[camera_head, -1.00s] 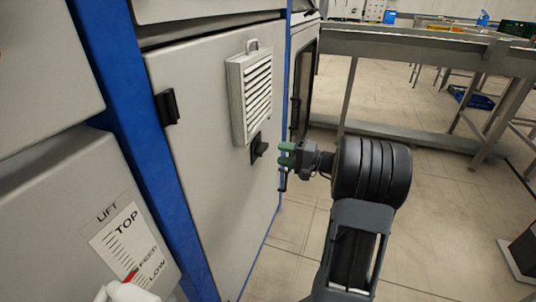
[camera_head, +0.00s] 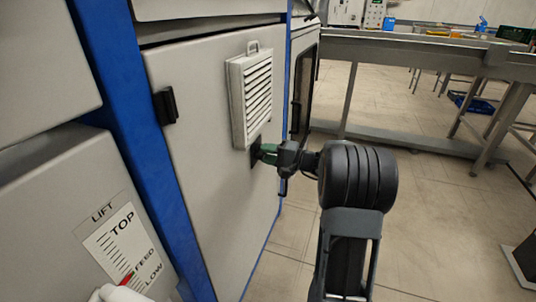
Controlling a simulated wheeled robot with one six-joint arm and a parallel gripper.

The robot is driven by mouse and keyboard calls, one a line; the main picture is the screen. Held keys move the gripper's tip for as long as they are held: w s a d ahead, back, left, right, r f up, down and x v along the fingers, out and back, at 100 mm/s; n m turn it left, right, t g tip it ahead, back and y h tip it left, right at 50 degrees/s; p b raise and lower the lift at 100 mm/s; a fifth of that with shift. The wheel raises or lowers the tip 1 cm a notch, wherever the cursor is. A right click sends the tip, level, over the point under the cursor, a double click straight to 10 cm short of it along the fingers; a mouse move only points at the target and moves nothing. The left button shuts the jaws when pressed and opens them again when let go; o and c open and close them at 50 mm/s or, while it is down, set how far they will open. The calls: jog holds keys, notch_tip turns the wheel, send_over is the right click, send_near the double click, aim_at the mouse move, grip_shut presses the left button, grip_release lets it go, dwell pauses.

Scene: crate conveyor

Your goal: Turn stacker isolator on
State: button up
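The stacker's grey cabinet panel (camera_head: 205,195) carries a small black switch (camera_head: 254,153) just below a louvred vent, which looks like the isolator. My gripper (camera_head: 263,152), with green fingertips, is at the switch from the right and overlaps it. The fingers hide much of the switch, so its knob position is not readable. I cannot tell whether the fingers are closed on it or only beside it.
The vent (camera_head: 252,95) sits right above the gripper. A black latch (camera_head: 166,106) is on the panel's left edge. A lift scale label (camera_head: 122,245) with a red pointer is at lower left. A metal conveyor frame (camera_head: 420,60) stands at the back right; the floor between is clear.

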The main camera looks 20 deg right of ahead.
grip_shut()
jog(key=shift+r+m+p, duration=0.1)
jog(key=shift+m+p, duration=0.2)
jog(key=shift+p, duration=0.1)
jog(key=m+p, duration=1.7)
jog(key=shift+p, duration=0.35)
dwell(0.3)
jog(key=shift+o, duration=1.6)
grip_release()
